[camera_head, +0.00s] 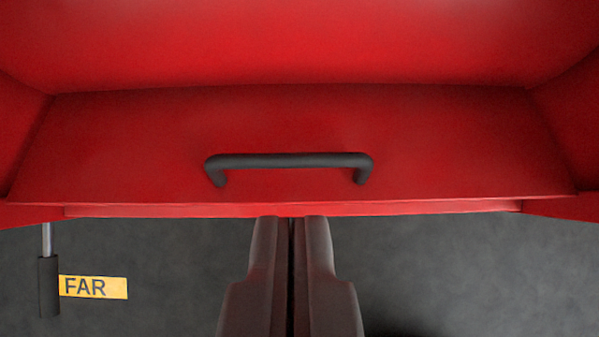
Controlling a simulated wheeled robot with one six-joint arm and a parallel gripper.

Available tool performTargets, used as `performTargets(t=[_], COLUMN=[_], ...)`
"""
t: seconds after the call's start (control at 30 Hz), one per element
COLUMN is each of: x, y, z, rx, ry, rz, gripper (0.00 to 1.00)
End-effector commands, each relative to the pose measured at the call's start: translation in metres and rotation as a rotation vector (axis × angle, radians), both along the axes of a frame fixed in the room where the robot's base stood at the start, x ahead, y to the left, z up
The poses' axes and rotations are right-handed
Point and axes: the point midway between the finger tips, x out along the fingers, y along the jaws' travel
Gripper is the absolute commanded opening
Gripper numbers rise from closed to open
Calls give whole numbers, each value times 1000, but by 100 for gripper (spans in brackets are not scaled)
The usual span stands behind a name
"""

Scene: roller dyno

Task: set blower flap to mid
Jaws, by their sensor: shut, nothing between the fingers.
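The blower flap (450,150) is a wide red panel across the middle of the view, set within a red housing. A dark bar handle (290,160) is fixed to the flap near its middle. My gripper (291,222) comes up from the bottom centre with its two dark fingers together and nothing between them. In the picture the fingertips lie just below the flap's lower edge and below the handle, apart from the handle. Whether the fingertips touch the flap's edge I cannot tell.
A yellow label reading FAR (95,287) is at the lower left. Beside it a dark grip (48,287) hangs on a thin metal rod. Red housing walls flank the flap at left and right. Grey floor shows below, clear at the lower right.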

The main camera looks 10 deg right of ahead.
Motion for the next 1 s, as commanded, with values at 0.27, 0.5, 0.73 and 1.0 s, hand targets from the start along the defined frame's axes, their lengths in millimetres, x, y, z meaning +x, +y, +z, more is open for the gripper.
performTargets(t=[0.27, 0.5, 0.73, 1.0], x=[16, 31, 47, 48], y=[0, 0, -1, 0], z=[-25, -49, -73, -98], rx=[-3, -3, -3, -3], ry=[1, 1, 1, 0], rz=[4, 3, 3, 4], gripper=[0, 0, 0, 0])
